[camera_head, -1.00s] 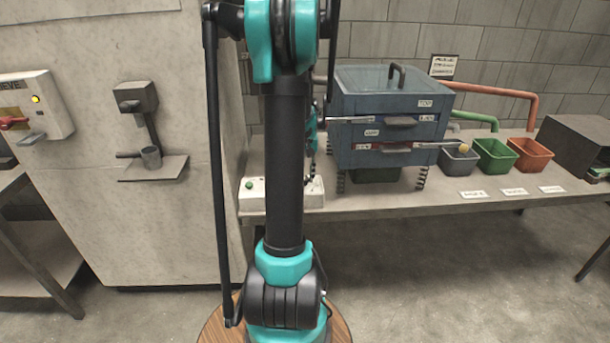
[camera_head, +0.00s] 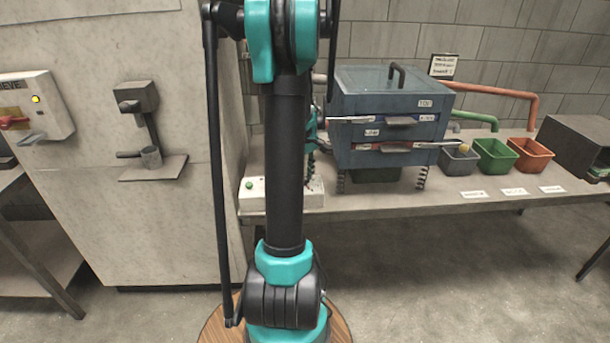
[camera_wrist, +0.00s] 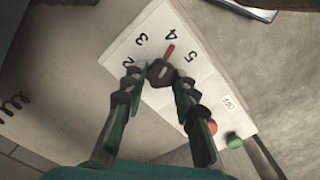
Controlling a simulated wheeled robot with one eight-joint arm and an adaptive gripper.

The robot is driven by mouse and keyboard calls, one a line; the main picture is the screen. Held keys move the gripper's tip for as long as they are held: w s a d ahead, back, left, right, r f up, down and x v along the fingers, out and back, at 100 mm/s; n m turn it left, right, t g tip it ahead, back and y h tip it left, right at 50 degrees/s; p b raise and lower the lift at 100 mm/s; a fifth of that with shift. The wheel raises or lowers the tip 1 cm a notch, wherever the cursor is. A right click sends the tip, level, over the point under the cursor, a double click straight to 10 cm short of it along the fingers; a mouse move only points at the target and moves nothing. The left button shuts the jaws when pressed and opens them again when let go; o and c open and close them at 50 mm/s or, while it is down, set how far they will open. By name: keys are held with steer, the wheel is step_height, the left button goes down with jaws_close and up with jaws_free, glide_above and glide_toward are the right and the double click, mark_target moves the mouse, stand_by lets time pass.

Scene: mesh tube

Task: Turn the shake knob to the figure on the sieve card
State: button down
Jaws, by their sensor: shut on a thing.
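The shake knob (camera_wrist: 161,73) is a dark knob with a red pointer on a white control box (camera_wrist: 150,38) in the wrist view. Its pointer aims close to the 4, slightly toward the 5. My gripper (camera_wrist: 157,80) is shut on the knob, with a finger on each side. The white box (camera_head: 256,201) also shows at the table's left end in the head view, where my arm hides the knob. The card (camera_head: 443,66) hangs on the wall behind the sieve; its writing is too small to read.
A red button (camera_wrist: 212,127) and a green button (camera_wrist: 234,140) sit on the box beside the right finger. The blue sieve stack (camera_head: 375,105) stands on springs to the right. Grey, green (camera_head: 494,157) and red bins stand farther right.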

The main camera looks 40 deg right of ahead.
steer(key=n, duration=0.5)
steer(key=shift+n, duration=0.3)
steer(key=n, duration=0.5)
steer(key=shift+n, duration=0.6)
steer(key=c, duration=1.2)
jaws_free()
step_height(320, 180, up, 12)
steer(key=shift+r, duration=0.1)
